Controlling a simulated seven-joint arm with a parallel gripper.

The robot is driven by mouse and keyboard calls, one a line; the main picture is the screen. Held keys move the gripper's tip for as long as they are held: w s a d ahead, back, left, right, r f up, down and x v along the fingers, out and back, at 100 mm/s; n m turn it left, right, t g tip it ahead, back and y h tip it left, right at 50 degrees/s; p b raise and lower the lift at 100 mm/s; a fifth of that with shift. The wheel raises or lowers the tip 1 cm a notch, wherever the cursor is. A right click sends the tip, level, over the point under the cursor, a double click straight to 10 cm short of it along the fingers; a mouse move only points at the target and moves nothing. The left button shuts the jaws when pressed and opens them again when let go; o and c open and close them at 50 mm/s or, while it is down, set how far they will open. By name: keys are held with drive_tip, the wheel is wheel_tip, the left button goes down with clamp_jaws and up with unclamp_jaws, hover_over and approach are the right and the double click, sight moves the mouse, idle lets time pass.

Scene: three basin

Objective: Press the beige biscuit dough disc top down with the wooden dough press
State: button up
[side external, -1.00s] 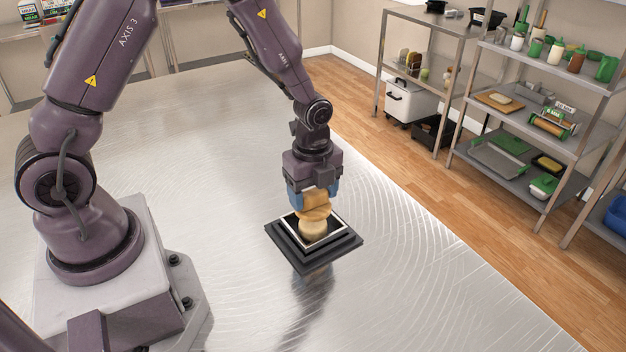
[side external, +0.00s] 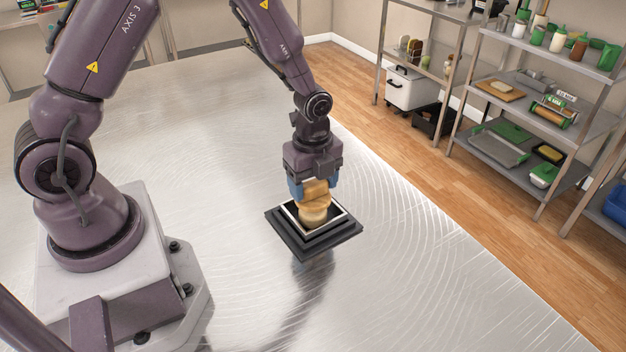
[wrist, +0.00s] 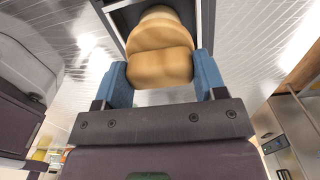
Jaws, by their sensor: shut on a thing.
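My gripper (side external: 315,190) points down over the stepped black tray and is shut on the wooden dough press (side external: 315,189). The press is also in the wrist view (wrist: 160,68), its blocky handle between the two blue fingers. The press stands roughly upright, its lower end within the tray's light inner rim. A pale beige rounded part (side external: 314,215) shows at the bottom of the stack. I cannot tell where the press ends and the dough disc begins, or whether they touch. The dough disc is not separately clear in either view.
The black tray (side external: 290,240) sits on a broad, shiny metal table (side external: 430,270). The table around it is clear. Metal shelves (side external: 540,95) with bottles, boards and trays stand beyond the table at the right, over a wooden floor.

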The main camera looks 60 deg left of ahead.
drive_tip(key=shift+f, duration=1.2)
idle(0.6)
drive_tip(key=shift+r, duration=1.55)
drive_tip(key=shift+f, duration=0.2)
drive_tip(key=shift+f, duration=1.5)
drive_tip(key=shift+r, duration=1.5)
